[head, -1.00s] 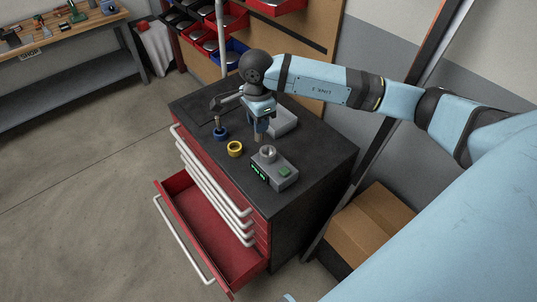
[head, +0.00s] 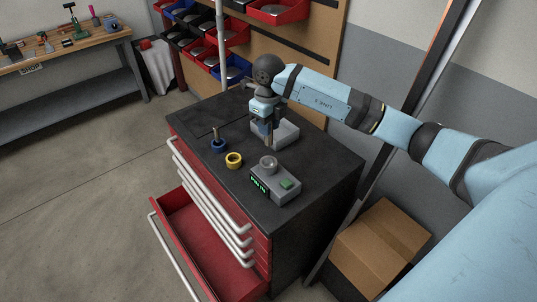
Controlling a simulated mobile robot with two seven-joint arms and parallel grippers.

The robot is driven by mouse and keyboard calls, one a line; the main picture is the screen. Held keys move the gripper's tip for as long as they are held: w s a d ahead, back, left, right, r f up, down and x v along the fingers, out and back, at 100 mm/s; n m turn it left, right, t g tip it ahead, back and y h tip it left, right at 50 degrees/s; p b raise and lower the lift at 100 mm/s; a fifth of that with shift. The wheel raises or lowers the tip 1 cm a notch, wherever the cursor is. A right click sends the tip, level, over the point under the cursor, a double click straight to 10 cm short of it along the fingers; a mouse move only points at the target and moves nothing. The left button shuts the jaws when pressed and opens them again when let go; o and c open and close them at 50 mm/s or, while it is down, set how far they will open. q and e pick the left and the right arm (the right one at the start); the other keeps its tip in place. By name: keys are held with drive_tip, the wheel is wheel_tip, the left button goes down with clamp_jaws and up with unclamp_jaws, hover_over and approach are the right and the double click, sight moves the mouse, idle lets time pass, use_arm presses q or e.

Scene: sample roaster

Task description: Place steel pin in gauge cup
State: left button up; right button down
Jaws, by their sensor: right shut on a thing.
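My right gripper (head: 267,136) points down over the cabinet top, shut on a slim steel pin (head: 269,143). The pin hangs roughly upright, and its upper part is hidden between the fingers. The gauge cup (head: 268,162) is a small grey round cup on top of a grey gauge box with a green display. In the picture the pin's lower end is just above and behind the cup, apart from it. The exact height gap cannot be told. My left gripper is not in view.
A blue ring holder (head: 219,147) with an upright pin and a yellow ring (head: 234,161) stand left of the gauge. The red cabinet's drawer (head: 205,245) is open. A cardboard box (head: 380,245) lies right of the cabinet.

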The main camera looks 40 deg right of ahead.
sight(268, 140)
wheel_tip(268, 140, down, 6)
drive_tip(key=shift+r, duration=0.25)
drive_tip(key=shift+f, duration=2.55)
drive_tip(key=shift+f+b, duration=0.1)
drive_tip(key=shift+b, duration=0.2)
drive_tip(key=c, duration=0.9)
unclamp_jaws()
